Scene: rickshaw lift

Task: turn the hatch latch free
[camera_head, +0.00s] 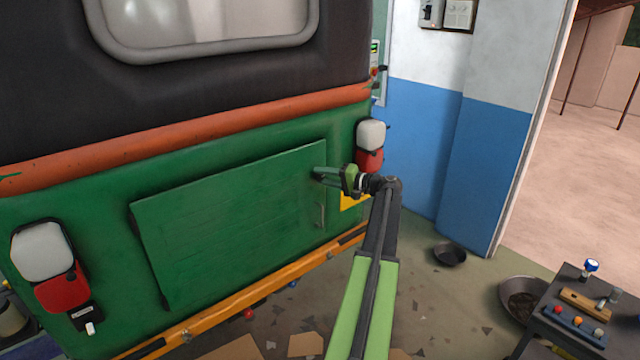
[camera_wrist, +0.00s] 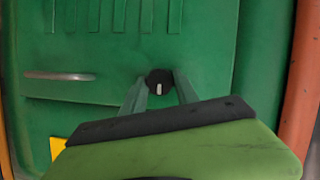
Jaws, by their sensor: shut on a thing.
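The green hatch (camera_head: 230,225) is a rectangular panel on the back of the green rickshaw and sits closed. In the wrist view, the latch (camera_wrist: 159,80) is a small round black knob with a short white mark on its lower part, upright in the picture. My gripper (camera_head: 317,175) is at the hatch's upper right corner. Its two green fingers reach to either side of the knob in the wrist view, and it is shut on the latch. The latch is hidden behind the fingers in the head view. A metal hatch handle (camera_wrist: 60,76) also shows in the head view (camera_head: 320,215).
Lamps flank the hatch, one left (camera_head: 50,265) and one right (camera_head: 370,147). A yellow-orange bumper (camera_head: 245,297) runs below. A dark table (camera_head: 535,325) with tools stands at the right. Two dark pans and scraps lie on the floor.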

